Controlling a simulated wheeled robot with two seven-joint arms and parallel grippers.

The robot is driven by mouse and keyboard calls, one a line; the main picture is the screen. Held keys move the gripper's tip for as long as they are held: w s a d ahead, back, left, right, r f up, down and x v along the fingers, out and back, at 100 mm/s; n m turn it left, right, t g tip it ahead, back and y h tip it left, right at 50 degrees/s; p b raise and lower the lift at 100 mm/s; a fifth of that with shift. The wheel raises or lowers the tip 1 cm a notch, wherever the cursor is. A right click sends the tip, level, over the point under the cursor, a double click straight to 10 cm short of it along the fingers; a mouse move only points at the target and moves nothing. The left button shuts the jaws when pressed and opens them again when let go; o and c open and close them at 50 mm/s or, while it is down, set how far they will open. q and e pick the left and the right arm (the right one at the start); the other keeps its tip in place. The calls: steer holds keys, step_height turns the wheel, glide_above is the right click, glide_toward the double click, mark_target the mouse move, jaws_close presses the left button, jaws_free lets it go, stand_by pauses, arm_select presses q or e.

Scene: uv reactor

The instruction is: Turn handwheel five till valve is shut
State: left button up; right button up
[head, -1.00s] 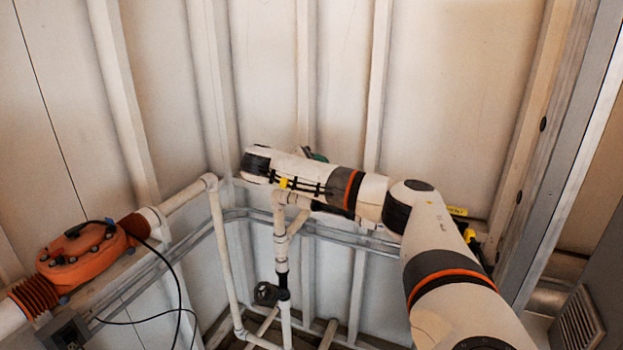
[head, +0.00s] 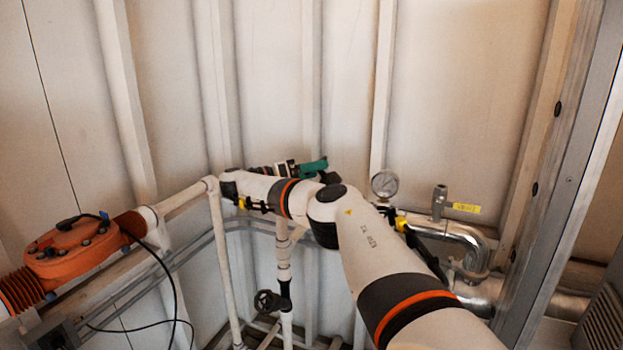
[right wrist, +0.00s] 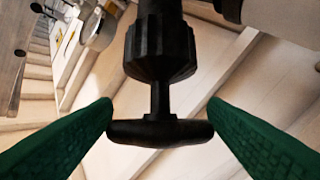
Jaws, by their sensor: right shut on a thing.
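In the right wrist view a black handwheel (right wrist: 160,132) is seen edge-on, on a short stem under a dark ribbed valve body (right wrist: 160,50). My right gripper (right wrist: 160,115) has one green finger on each side of the wheel and is shut on it. In the head view my right gripper (head: 316,167) shows its green fingers near the back wall, beyond my forearm; the wheel between them cannot be made out there. Another dark handwheel (head: 268,301) sits lower on a vertical pipe. I cannot read any number on the wheels. My left gripper is not in view.
White pipes (head: 222,260) run below and left of my right arm. An orange flanged unit (head: 75,250) with a black cable is at left. A pressure gauge (head: 384,185), a yellow-tagged valve (head: 440,203) and a shiny bent pipe (head: 470,240) are at right.

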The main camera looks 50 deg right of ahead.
steer(key=shift+w+m+g+b, duration=0.1)
steer(key=shift+m+g+b, duration=0.8)
steer(key=shift+b, duration=0.05)
steer(key=shift+d, duration=0.1)
steer(key=o, duration=0.9)
step_height(320, 180, up, 10)
steer(key=shift+f, duration=0.1)
